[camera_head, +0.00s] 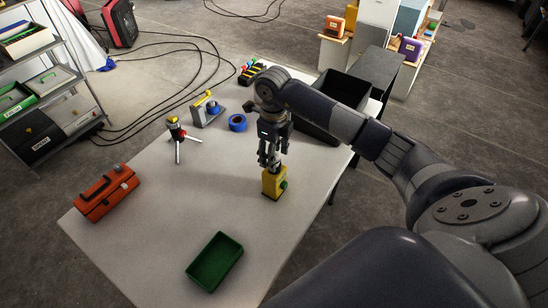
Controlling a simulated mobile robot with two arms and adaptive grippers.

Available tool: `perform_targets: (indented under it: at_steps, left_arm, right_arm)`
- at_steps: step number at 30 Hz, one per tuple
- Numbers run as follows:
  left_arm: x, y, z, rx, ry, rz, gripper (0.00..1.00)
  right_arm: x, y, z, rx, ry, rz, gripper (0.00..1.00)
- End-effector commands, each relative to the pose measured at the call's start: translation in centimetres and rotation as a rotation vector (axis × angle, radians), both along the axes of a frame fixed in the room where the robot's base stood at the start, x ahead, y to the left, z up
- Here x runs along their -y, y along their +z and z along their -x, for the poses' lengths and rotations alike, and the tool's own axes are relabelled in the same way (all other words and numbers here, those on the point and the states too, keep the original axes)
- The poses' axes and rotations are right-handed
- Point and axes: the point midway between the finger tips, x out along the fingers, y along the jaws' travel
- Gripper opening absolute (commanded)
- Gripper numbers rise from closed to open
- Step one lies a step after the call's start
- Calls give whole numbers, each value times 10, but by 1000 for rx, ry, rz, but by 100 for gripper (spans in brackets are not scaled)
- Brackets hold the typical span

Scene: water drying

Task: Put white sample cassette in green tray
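The green tray (236,245) lies on the near part of the white table, and it looks empty. I cannot make out a white sample cassette in this view. The fingertips are at or just above the box top. They are too small and dark to tell whether they grip it. The box stands upright on the table, behind and to the right of the tray. My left gripper is not in view.
An orange toolbox (105,194) sits at the table's left edge. A small tripod (178,140), a grey holder (209,112), blue tape (237,122) and a black bin (318,128) stand farther back. The table (185,215) is clear between toolbox, tray and yellow box.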

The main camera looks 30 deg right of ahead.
Motion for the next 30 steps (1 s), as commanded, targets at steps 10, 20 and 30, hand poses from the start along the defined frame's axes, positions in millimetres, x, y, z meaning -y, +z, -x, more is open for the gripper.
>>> perform_targets:
  at_steps: [10,20,30]
  left_arm:
    - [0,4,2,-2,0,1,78]
    - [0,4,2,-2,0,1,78]
    - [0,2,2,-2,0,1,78]
  right_arm:
    - [0,-15,0,2,1,0,51]
    - [0,-14,0,1,1,0,10]
    - [0,-11,-1,4,1,0,7]
